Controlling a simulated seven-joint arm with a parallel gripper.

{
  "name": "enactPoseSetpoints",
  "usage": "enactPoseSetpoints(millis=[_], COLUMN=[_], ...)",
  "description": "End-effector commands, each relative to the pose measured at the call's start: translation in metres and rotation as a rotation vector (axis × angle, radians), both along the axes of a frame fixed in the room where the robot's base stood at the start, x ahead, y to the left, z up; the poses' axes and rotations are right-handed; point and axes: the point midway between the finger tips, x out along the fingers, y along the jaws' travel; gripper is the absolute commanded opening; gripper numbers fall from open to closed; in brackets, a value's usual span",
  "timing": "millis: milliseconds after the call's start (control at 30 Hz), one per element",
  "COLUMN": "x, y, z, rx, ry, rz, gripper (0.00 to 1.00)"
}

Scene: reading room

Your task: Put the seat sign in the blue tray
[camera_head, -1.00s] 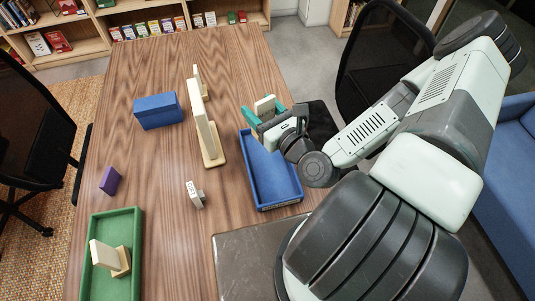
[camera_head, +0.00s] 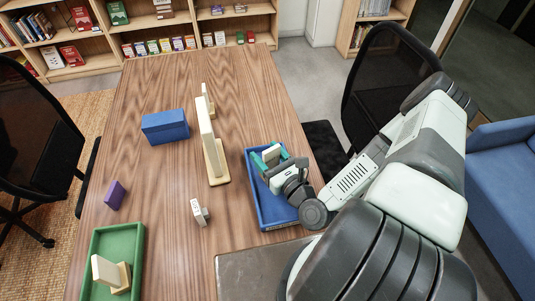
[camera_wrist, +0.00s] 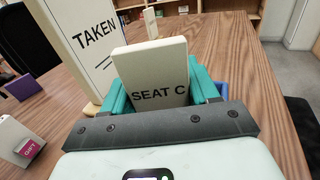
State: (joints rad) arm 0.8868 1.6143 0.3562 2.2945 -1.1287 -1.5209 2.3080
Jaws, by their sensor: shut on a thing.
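My gripper (camera_head: 268,157) is shut on a cream seat sign (camera_head: 271,152). In the wrist view my gripper (camera_wrist: 161,88) has teal fingers on both sides of the sign (camera_wrist: 155,75), which reads "SEAT C" and looks upright, slightly tilted. In the head view the gripper and sign are over the far half of the blue tray (camera_head: 273,213). I cannot tell whether the sign touches the tray floor. The sign's lower part is hidden by the gripper.
Left of the tray stands a tall cream board (camera_head: 206,130), reading "TAKEN" in the wrist view (camera_wrist: 92,38). A small pale block (camera_head: 199,211), blue box (camera_head: 165,127) and purple block (camera_head: 115,195) are further left. A green tray (camera_head: 134,240) holds another cream sign (camera_head: 108,271).

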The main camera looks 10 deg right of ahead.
Motion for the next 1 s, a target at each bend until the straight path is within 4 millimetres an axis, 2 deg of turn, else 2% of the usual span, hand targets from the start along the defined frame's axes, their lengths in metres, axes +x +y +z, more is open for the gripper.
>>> enactPoseSetpoints(millis=[67, 100, 267, 633, 767, 900, 1000], x=[0.0, 0.0, 0.0, -0.002, -0.02, -0.049, -0.046], y=[0.0, 0.0, 0.0, -0.001, -0.009, -0.021, -0.02], z=[-0.002, -0.003, -0.002, 0.0, 0.0, 0.0, 0.026], rx=[0.001, 0.001, 0.0, 0.0, 0.001, 0.003, 0.002], ry=[-0.001, 0.0, 0.0, 0.001, 0.005, 0.006, -0.001], rz=[-0.001, -0.001, 0.0, -0.001, -0.004, -0.005, -0.002], gripper=[0.1, 0.61, 0.85, 0.85, 0.85, 0.85, 0.85])
